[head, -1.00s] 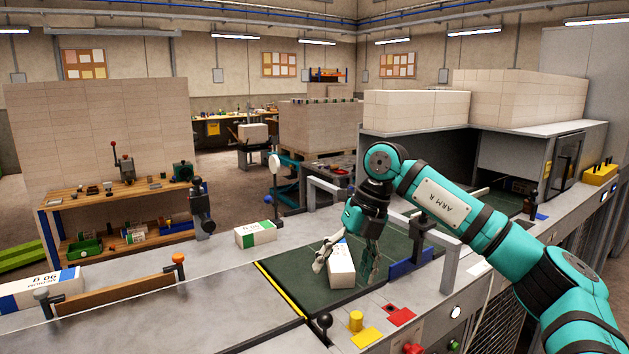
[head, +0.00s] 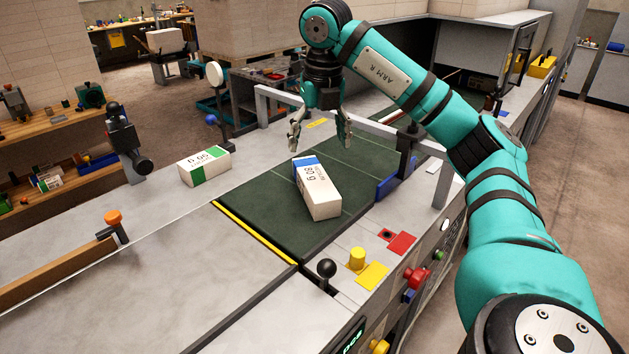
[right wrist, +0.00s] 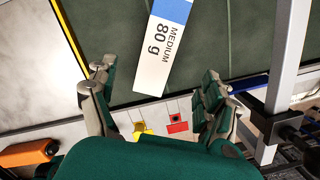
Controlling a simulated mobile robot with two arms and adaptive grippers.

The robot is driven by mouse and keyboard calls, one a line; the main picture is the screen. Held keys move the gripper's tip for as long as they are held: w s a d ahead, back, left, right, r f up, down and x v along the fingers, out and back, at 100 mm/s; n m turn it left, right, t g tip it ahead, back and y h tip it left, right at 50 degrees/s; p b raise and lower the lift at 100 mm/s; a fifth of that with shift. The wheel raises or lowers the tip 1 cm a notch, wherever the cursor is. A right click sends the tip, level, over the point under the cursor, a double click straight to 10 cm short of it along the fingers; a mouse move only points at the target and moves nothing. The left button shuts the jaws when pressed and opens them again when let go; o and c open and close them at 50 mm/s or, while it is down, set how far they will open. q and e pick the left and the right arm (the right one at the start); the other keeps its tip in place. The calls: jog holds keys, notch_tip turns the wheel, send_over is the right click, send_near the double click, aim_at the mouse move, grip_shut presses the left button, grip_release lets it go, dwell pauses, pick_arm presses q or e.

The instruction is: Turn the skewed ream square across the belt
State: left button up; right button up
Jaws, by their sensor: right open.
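The ream (head: 318,190) is a white block with a blue end band and "80 g" print. It lies on the dark green belt (head: 262,203), tilted relative to the yellow line at the belt's near end. In the right wrist view the ream (right wrist: 163,50) also lies at a slant, beyond the fingers. My right gripper (head: 320,140) is open and empty, raised above the belt behind the ream, apart from it. In the right wrist view its fingers (right wrist: 160,100) are spread wide with nothing between them. My left gripper is not in view.
A green-banded ream (head: 204,166) lies on the grey table left of the belt. A metal frame (head: 375,128) spans the belt behind. A blue block (head: 388,187) stands at the belt's right edge. A black knob (head: 326,268) and a yellow button (head: 357,258) are at the near edge.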

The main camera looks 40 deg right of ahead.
aim_at(315, 176)
jog(key=f, duration=0.3)
jog(key=w+f, duration=0.1)
jog(key=f, duration=0.3)
jog(key=f+p, duration=0.1)
jog(key=f, duration=0.2)
jog(key=shift+w+d+f, duration=0.25)
jog(key=shift+w+d, duration=0.05)
jog(key=shift+d, duration=0.05)
jog(key=shift+w+f, duration=0.2)
jog(key=shift+f, duration=0.45)
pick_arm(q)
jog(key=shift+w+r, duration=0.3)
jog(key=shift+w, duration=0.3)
pick_arm(e)
jog(key=shift+r, duration=0.1)
jog(key=c, duration=1.6)
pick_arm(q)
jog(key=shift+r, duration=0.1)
pick_arm(e)
jog(key=shift+r, duration=0.1)
